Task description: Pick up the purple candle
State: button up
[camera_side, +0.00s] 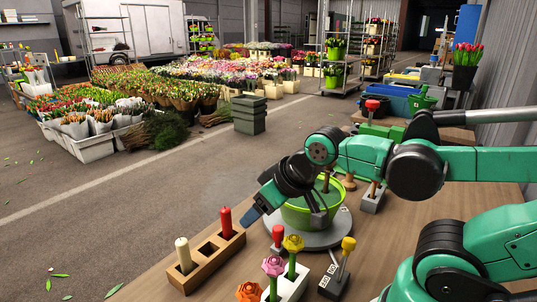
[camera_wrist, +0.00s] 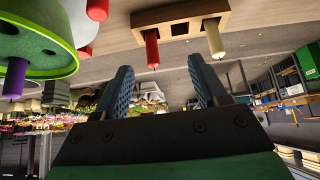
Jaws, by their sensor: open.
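The purple candle (camera_wrist: 15,78) shows at the left edge of the wrist view, against a green bowl (camera_wrist: 50,62), with its wick end toward the bottom of the picture. I cannot make it out clearly in the side view, where my gripper and arm cover part of the green bowl (camera_side: 298,216).
A wooden holder (camera_side: 203,266) with a red candle (camera_side: 226,222) and a cream candle (camera_side: 184,254) stands left of my gripper, with an empty hole between them. Flower-topped pegs (camera_side: 293,243) stand in front. A red-topped peg (camera_side: 277,234) is close to the bowl's grey base.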

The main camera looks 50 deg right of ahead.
jog(key=w+d+m+g, duration=0.1)
jog(key=d+m+g, duration=0.1)
jog(key=d, duration=0.5)
jog(key=w+d+r+m+g, duration=0.1)
jog(key=d+m+g, duration=0.1)
jog(key=d, duration=0.5)
jog(key=w+d+r+m+g, duration=0.1)
jog(key=d+m+g, duration=0.1)
jog(key=d, duration=0.5)
jog(key=shift+w+d+m+g, duration=0.3)
jog(key=shift+w+g, duration=0.05)
jog(key=shift+g, duration=0.15)
jog(key=shift+d+f, duration=0.1)
jog(key=shift+d, duration=0.15)
jog(key=shift+f, duration=2.7)
grip_shut()
